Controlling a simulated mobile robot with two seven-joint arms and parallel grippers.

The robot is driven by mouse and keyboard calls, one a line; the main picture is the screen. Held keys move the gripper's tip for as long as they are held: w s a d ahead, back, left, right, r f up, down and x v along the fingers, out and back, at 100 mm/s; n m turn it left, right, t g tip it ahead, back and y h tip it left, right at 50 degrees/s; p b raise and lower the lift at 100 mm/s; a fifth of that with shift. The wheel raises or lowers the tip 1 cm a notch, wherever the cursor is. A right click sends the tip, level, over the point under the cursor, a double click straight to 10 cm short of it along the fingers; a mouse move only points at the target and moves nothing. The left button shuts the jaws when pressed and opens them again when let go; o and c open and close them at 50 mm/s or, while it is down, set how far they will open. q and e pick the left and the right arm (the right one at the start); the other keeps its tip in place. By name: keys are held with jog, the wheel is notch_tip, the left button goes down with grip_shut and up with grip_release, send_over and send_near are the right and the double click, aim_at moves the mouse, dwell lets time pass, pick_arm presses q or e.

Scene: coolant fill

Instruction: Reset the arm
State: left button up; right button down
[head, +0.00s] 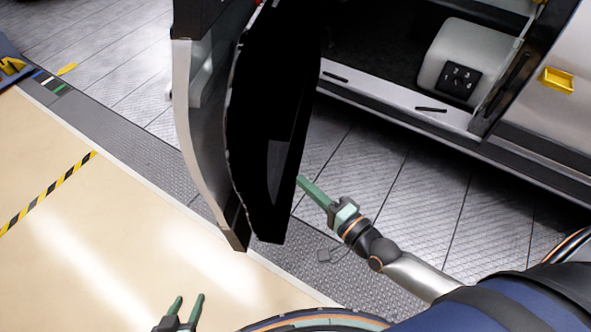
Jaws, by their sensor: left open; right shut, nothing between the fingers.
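My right gripper (303,184) is shut with nothing in it. Its green fingers reach up and left from the arm, and their tips are close to the inner side of the open car door (207,130). I cannot tell whether the tips touch the door's black inner panel (282,130). My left gripper (187,299) is open and empty at the bottom edge, with two green fingers apart over the beige floor. Most of the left arm is out of view.
The car body with its sill (390,97) and a light seat base (470,58) is at the upper right. A yellow handle (556,80) is on the neighbouring panel. Grey floor plates (400,190) lie clear below the sill. A black and yellow stripe (48,193) marks the beige floor.

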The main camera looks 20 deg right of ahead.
jog(key=shift+s+d, duration=0.2)
jog(key=shift+s, duration=0.45)
jog(key=s+f+n+g+h+p, duration=0.4)
jog(key=s+f+n+g+p, duration=0.3)
jog(key=s+n, duration=0.4)
jog(key=n, duration=0.4)
jog(key=shift+s+n, duration=0.25)
jog(key=shift+n, duration=0.05)
jog(key=shift+d+f, duration=0.1)
jog(key=shift+d, duration=0.05)
